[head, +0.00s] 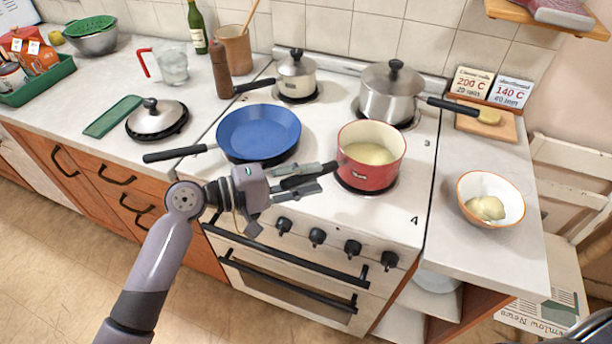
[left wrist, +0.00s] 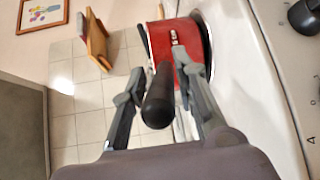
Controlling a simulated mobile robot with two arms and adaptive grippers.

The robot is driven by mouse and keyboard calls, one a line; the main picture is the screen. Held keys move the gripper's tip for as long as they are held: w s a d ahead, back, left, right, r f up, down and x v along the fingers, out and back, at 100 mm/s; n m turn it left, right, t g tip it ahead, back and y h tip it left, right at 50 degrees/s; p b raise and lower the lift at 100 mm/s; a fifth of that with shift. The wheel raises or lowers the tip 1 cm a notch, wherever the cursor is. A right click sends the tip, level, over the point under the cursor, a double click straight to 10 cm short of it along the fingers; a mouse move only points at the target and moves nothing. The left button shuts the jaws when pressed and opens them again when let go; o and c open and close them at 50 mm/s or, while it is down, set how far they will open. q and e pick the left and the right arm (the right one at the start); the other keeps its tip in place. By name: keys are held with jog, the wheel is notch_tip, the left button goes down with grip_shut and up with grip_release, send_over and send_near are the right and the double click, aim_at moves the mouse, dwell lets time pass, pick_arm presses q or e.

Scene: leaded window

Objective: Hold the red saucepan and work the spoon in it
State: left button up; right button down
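The red saucepan (head: 371,171) stands on the front right burner with pale yellow contents. Its dark handle (left wrist: 158,100) points left towards my left gripper (head: 305,180). In the left wrist view, the two fingers stand on either side of the handle with gaps, so the gripper is open around it. The red wall (left wrist: 178,55) of the pan shows beyond the fingers. No spoon shows in the saucepan. My right gripper is out of view.
A blue frying pan (head: 259,132) sits on the front left burner, its handle pointing left. Two lidded steel pots, small (head: 297,74) and large (head: 390,92), stand behind. A pepper mill (head: 220,70) is near the crock. A bowl (head: 491,197) stands on the right counter.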

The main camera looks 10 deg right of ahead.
pick_arm(q)
jog(key=shift+o, duration=1.3)
jog(key=shift+f, duration=0.3)
jog(key=a, duration=0.4)
jog(key=s+a+r, duration=0.1)
jog(key=a, duration=0.3)
jog(key=a+r, duration=0.1)
jog(key=a, duration=0.2)
jog(key=shift+s+a, duration=0.4)
